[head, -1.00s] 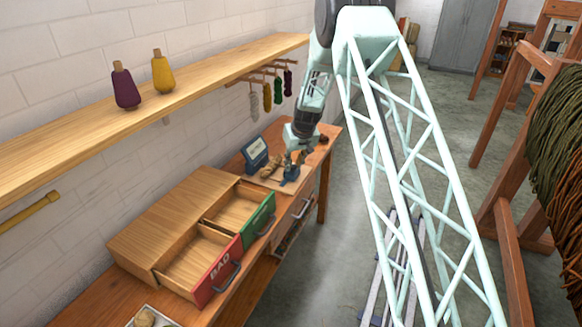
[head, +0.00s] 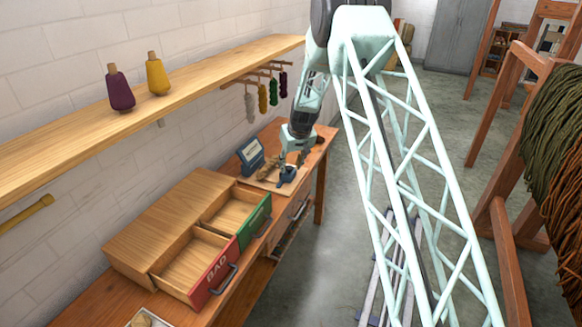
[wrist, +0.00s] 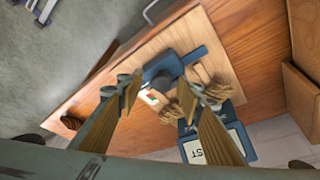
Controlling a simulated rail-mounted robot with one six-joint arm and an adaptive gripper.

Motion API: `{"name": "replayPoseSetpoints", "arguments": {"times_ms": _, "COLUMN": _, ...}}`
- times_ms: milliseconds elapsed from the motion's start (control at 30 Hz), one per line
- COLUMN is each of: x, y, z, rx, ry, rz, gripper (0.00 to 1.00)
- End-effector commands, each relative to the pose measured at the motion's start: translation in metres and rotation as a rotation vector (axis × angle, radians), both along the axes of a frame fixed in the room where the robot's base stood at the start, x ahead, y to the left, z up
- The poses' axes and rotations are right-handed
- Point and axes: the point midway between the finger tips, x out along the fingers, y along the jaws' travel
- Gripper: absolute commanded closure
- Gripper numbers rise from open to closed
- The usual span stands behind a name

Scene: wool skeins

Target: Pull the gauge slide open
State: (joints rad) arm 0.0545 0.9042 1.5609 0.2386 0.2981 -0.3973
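The gauge is a blue block (wrist: 165,66) with a bar at one side, on a light wooden board (wrist: 215,62). In the head view the blue gauge (head: 287,174) is partly covered by my gripper (head: 291,163). A blue stand with a white label (wrist: 225,142) is beside the gauge. It also shows in the head view (head: 251,156).
Tan yarn bundles (wrist: 208,85) lie close to the right finger. Two open drawers, red marked BAD (head: 217,272) and green (head: 256,222), stand in front of the gauge on the bench. Skeins hang from pegs (head: 262,97) on the wall above.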

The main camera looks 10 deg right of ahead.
Motion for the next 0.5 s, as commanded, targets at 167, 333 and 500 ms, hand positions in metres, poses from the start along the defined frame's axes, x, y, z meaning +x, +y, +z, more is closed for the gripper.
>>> {"name": "replayPoseSetpoints", "arguments": {"times_ms": 167, "x": -0.003, "y": -0.001, "z": 0.011, "rx": 0.000, "ry": -0.002, "rz": 0.000, "gripper": 0.66}}
{"name": "replayPoseSetpoints", "arguments": {"times_ms": 333, "x": -0.010, "y": -0.002, "z": 0.026, "rx": -0.001, "ry": -0.002, "rz": 0.000, "gripper": 0.66}}
{"name": "replayPoseSetpoints", "arguments": {"times_ms": 500, "x": -0.017, "y": -0.003, "z": 0.042, "rx": 0.000, "ry": 0.000, "rz": 0.000, "gripper": 0.66}}
